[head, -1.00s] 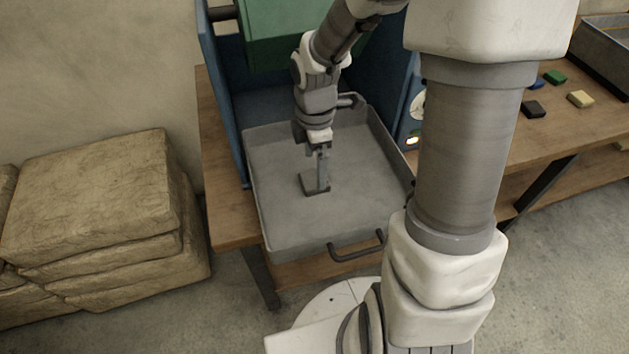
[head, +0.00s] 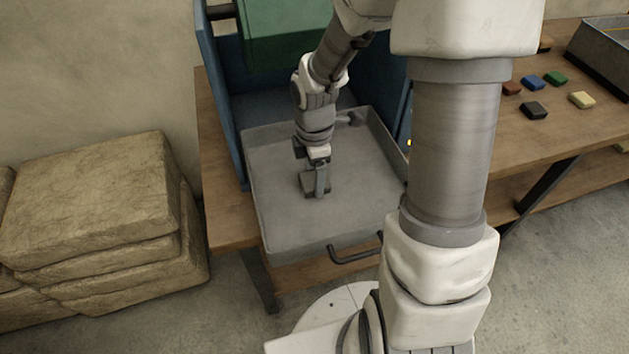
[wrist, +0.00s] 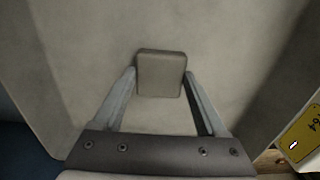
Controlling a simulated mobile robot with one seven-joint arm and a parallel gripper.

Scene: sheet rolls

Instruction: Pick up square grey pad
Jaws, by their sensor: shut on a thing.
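The square grey pad (wrist: 161,75) lies in the grey tray (head: 275,215), between my gripper's two fingers in the wrist view. In the head view my gripper (head: 316,192) is low over the tray floor and hides most of the pad. My gripper's fingertips also show in the wrist view (wrist: 161,82), one against each side of the pad. My gripper is shut on the pad. I cannot tell whether the pad is clear of the tray floor.
The tray has raised walls and a dark front handle (head: 352,252). Several small coloured blocks, one black (head: 534,110), lie on the table at right. Stacked tan sacks (head: 90,200) are at left.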

